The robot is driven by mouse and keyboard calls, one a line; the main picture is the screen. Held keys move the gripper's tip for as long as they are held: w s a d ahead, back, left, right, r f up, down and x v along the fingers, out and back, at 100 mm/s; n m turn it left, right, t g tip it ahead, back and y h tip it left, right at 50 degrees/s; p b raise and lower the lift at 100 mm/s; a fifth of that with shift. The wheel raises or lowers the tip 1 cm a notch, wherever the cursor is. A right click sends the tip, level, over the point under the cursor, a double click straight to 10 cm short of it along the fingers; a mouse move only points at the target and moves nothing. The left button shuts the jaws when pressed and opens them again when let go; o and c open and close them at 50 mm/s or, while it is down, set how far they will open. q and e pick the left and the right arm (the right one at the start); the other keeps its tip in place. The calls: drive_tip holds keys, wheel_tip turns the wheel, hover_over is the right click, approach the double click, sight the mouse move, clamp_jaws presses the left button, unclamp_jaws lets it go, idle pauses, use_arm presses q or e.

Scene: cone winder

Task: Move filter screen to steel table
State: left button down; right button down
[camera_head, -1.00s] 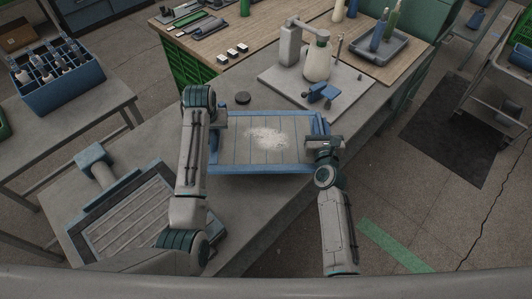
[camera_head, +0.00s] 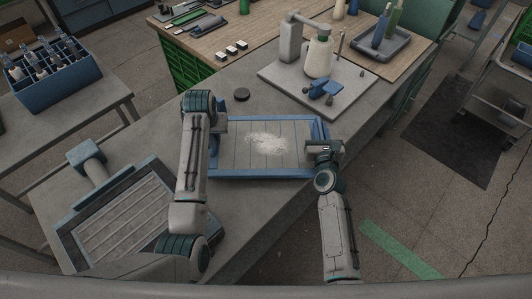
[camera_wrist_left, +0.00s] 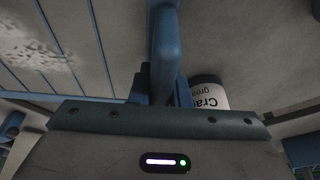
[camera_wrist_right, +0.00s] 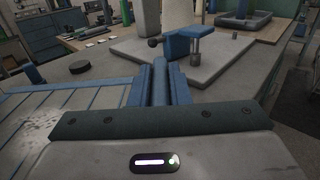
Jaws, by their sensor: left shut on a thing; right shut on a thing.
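The filter screen (camera_head: 240,172) is a blue-framed panel with slats and a patch of white lint or powder on it. It lies roughly level between my two arms, over the long grey table's (camera_head: 240,215) front edge. My left gripper (camera_head: 221,124) is shut on the blue handle at its left end, also seen in the left wrist view (camera_wrist_left: 165,85). My right gripper (camera_head: 318,146) is shut on the right-end handle, seen in the right wrist view (camera_wrist_right: 160,85). The gap between screen and tabletop is hard to judge.
A cone winder on a plate (camera_head: 275,85) stands behind the screen, with a black puck (camera_head: 242,94) nearby. A second framed panel (camera_head: 120,215) lies at front left. A grey side table (camera_head: 30,125) holds a blue bottle crate (camera_head: 60,92). A labelled white jar (camera_wrist_left: 208,92) shows.

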use_arm(q)
drive_tip(key=shift+f+b, duration=0.4)
drive_tip(key=shift+f, duration=0.2)
use_arm(e)
drive_tip(key=shift+f, duration=0.55)
use_arm(q)
drive_tip(key=shift+d+f+b, duration=0.2)
drive_tip(key=shift+f+b, duration=0.45)
drive_tip(key=shift+b, duration=0.1)
use_arm(e)
drive_tip(key=shift+d+f, duration=0.25)
drive_tip(key=shift+f, duration=0.5)
use_arm(q)
drive_tip(key=c, duration=1.4)
unclamp_jaws()
drive_tip(key=shift+f, duration=0.1)
use_arm(e)
drive_tip(key=c, duration=1.4)
unclamp_jaws()
use_arm(q)
drive_tip(key=shift+o, duration=0.2)
use_arm(e)
drive_tip(key=shift+o, duration=0.2)
use_arm(q)
drive_tip(key=shift+a, duration=0.1)
